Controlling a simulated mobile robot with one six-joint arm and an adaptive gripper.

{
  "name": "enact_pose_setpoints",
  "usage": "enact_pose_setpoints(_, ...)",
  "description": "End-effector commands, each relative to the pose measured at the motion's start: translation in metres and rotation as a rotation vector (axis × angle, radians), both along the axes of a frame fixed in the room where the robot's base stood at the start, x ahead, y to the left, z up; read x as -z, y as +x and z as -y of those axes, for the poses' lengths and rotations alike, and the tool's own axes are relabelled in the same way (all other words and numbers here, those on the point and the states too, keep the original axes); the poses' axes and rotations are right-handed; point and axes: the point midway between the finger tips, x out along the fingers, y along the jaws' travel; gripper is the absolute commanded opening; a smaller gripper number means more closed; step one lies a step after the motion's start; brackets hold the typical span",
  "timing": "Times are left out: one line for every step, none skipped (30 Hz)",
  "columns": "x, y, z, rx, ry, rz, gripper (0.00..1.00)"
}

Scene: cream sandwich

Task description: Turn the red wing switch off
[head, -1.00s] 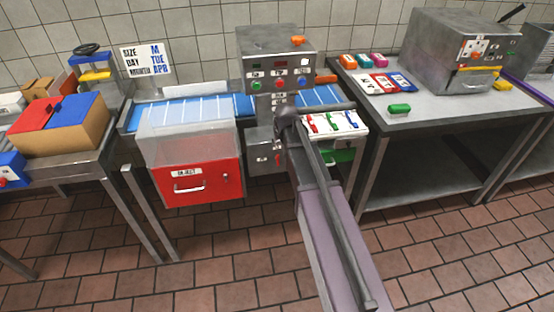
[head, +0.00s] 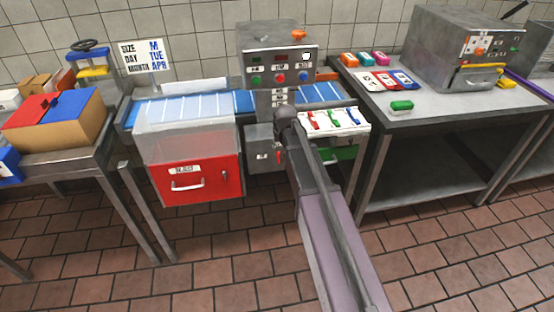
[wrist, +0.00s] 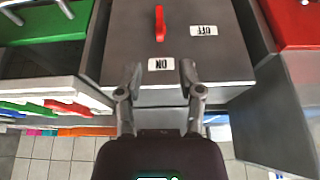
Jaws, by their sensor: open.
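The red wing switch (wrist: 159,23) is on the front of a grey metal box (wrist: 125,45) in the wrist view. Its lever lines up with the "ON" label (wrist: 161,64); the "OFF" label (wrist: 204,30) is off to one side. Both labels appear upside down there. My gripper (wrist: 160,73) is open and empty, its two fingers apart near the "ON" label, short of the lever. In the head view the switch shows as a small red piece (head: 279,156) on the grey box beside my arm. My arm hides my fingers there.
A red-fronted reject bin (head: 215,190) stands left of the box. A white tray with coloured clips (head: 350,124) over a green drawer is to the right. The control panel (head: 265,67) and blue conveyor (head: 200,108) are above and behind.

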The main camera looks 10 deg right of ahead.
Motion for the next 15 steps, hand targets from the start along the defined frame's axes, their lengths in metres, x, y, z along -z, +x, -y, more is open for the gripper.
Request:
enact_pose_setpoints(0.008,0.003,0.000,0.000,0.000,0.000,0.49)
enact_pose_setpoints(0.011,0.004,0.000,0.000,0.000,0.000,0.49)
enact_pose_setpoints(0.014,0.005,0.000,0.000,0.000,0.000,0.49)
enact_pose_setpoints(0.016,0.006,0.000,0.000,0.000,0.000,0.49)
enact_pose_setpoints(0.018,0.007,0.000,0.000,0.000,0.000,0.49)
enact_pose_setpoints(0.021,0.008,0.000,0.000,0.000,0.000,0.49)
enact_pose_setpoints(0.024,0.009,0.000,0.000,0.000,0.000,0.49)
enact_pose_setpoints(0.026,0.010,0.000,0.001,0.000,0.000,0.49)
enact_pose_setpoints(0.029,0.011,0.000,0.001,0.000,0.000,0.49)
enact_pose_setpoints(0.031,0.012,0.001,0.001,0.000,0.000,0.49)
enact_pose_setpoints(0.034,0.013,0.001,0.001,0.000,0.000,0.49)
enact_pose_setpoints(0.037,0.015,0.001,0.001,0.000,0.000,0.49)
enact_pose_setpoints(0.039,0.015,0.001,0.001,0.000,0.000,0.49)
enact_pose_setpoints(0.041,0.016,0.001,0.001,0.000,0.000,0.49)
enact_pose_setpoints(0.045,0.018,0.001,0.001,0.000,0.000,0.49)
